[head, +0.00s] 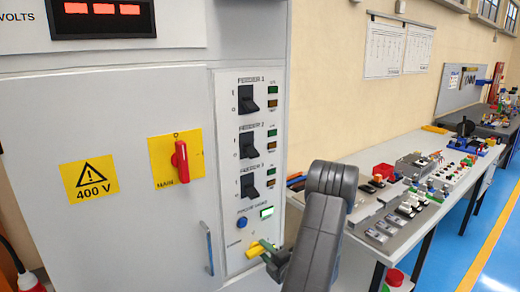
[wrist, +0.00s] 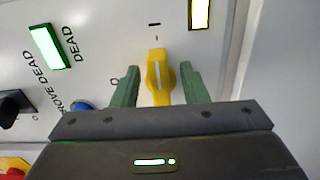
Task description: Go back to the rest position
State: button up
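My gripper (wrist: 158,88) is open at the lower part of the panel, its two green fingers on either side of a yellow knob (wrist: 157,72) with a white line. Gaps show between the knob and each finger. In the head view my gripper (head: 270,258) is at the yellow knob (head: 260,248), partly hidden by my dark grey arm. The grey cabinet (head: 100,235) fills the left of the head view.
The panel carries three black feeder switches (head: 248,145), a blue button (head: 242,222) and a lit green lamp (head: 267,212). A red main switch (head: 180,160) and a door handle (head: 207,248) stick out leftward. A workbench (head: 350,255) with several parts stands right.

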jog(key=shift+w+a, duration=0.25)
jog(key=shift+w, duration=0.15)
jog(key=b+v, duration=0.3)
jog(key=v, duration=1.1)
jog(key=p+x, duration=0.3)
jog(key=x, duration=1)
jog(key=shift+w+a+r, duration=0.15)
jog(key=shift+w+a, duration=0.05)
jog(key=shift+a, duration=0.05)
jog(key=shift+w+a+n, duration=0.1)
jog(key=shift+w+n, duration=0.15)
jog(key=shift+n, duration=0.05)
jog(key=shift+s+n+b, duration=0.1)
jog(key=shift+n+b, duration=0.4)
jog(key=shift+n, duration=0.3)
jog(key=shift+r+n+b, duration=0.25)
jog(key=shift+n+b, duration=0.15)
jog(key=shift+n, duration=0.8)
jog(key=shift+s+a, duration=0.1)
